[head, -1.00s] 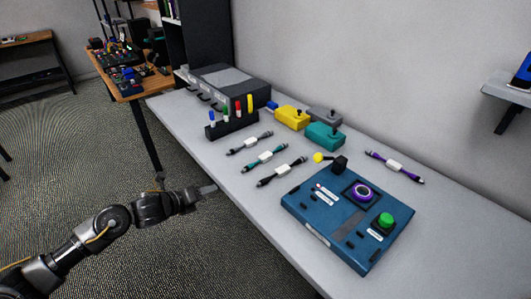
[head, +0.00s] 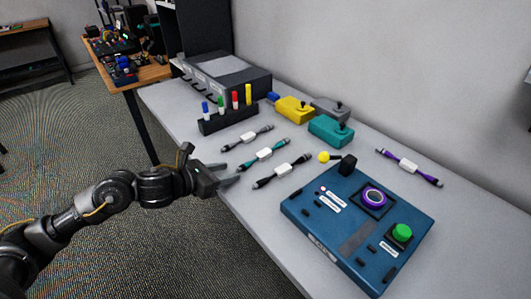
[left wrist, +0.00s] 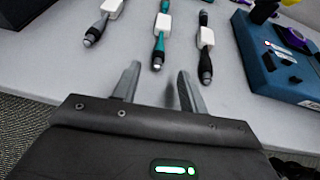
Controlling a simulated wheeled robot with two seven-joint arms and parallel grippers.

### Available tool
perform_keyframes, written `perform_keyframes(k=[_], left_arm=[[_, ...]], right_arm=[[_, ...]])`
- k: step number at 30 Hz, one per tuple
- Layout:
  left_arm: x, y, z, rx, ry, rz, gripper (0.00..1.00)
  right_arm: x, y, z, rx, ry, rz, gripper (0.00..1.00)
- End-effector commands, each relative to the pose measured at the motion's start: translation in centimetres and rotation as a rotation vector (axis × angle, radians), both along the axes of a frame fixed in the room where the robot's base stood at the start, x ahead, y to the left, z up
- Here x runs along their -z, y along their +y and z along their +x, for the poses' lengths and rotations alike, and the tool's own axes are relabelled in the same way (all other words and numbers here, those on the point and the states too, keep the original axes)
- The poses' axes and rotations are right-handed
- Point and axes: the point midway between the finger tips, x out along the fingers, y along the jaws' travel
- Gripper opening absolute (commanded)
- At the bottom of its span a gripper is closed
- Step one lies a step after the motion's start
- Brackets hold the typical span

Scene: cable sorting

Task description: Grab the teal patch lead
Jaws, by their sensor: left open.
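The teal patch lead (head: 264,154) lies on the grey table, with a white label block at its middle. It is between a grey lead (head: 247,138) and a black lead (head: 282,170). My left gripper (head: 231,174) is open and empty at the table's front edge, just short of the near end of the teal lead. In the left wrist view the teal lead (left wrist: 161,42) runs away from me, its near plug ahead of the gap between my open fingers (left wrist: 157,88), not touching them. My right gripper does not show.
A blue control panel (head: 322,232) with a green button stands to the right. A marker rack (head: 228,121), yellow box (head: 294,110), teal joystick box (head: 331,130) and purple lead (head: 409,167) lie farther back. Bare table surrounds the leads.

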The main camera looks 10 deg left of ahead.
Motion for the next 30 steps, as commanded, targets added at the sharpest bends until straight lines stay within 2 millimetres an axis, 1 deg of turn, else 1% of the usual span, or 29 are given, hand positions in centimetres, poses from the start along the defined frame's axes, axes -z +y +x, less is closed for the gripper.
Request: perform_keyframes(k=[1,2,5,11,15,18,24,26,30], left_arm=[[0.0,-0.1,0.1,0.000,0.000,0.000,0.43],[0.0,-0.1,0.2,0.000,0.000,0.000,0.43],[0.0,-0.3,0.4,0.001,0.001,-0.001,0.43],[0.2,-1.8,2.8,0.001,0.002,-0.005,0.43],[1.1,-2.6,4.1,0.002,0.001,-0.003,0.43],[1.4,-2.9,4.5,0.002,0.001,-0.002,0.43],[1.4,-2.9,4.5,0.003,0.001,-0.001,0.43],[1.4,-2.9,4.5,0.002,0.000,-0.001,0.36],[1.4,-2.8,4.5,0.002,0.000,-0.001,0.18]], right_arm=[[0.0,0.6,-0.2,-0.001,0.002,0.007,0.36],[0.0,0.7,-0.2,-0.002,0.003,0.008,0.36],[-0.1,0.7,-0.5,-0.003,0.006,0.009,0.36],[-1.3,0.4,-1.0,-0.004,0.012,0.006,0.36],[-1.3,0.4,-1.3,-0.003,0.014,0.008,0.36],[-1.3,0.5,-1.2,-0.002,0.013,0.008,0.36],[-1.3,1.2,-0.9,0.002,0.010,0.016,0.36],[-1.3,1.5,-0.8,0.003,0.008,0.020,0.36],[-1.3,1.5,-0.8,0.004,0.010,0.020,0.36]])
